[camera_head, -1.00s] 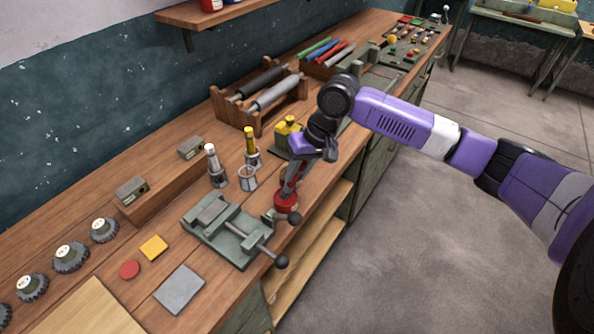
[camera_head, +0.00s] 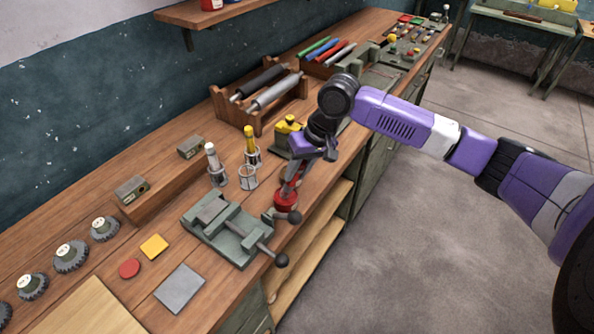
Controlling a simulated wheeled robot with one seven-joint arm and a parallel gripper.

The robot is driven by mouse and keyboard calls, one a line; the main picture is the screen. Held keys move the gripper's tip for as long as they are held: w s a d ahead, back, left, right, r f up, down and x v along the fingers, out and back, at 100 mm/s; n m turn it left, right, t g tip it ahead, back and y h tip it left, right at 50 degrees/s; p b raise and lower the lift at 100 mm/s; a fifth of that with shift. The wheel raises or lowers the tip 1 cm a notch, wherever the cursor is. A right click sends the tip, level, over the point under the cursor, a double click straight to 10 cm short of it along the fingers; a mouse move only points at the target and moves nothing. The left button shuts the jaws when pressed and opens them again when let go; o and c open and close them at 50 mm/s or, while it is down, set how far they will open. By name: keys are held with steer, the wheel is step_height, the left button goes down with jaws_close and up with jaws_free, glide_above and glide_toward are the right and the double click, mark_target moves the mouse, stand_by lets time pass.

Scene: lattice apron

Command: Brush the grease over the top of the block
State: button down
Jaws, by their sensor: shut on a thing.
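A grey metal block (camera_head: 211,210) lies in the jaws of a green-grey vise (camera_head: 232,245) on the workbench. My gripper (camera_head: 293,182) points down to the right of the vise, near the bench's front edge. It is shut on a slim reddish tool, which I take for the brush (camera_head: 291,190); its lower end is hard to make out. A red tin (camera_head: 283,207), likely the grease, stands directly below my gripper, and the brush's low end is at or in its top. I cannot see inside the tin or any grease on the block.
A white-handled tool (camera_head: 213,160) and a yellow-handled tool (camera_head: 250,145) stand in holders behind; a third holder (camera_head: 248,178) is empty. The vise's handle (camera_head: 280,259) juts past the bench edge. A roller rack (camera_head: 258,120) stands further back.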

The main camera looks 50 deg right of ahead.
steer(key=shift+r, duration=3.5)
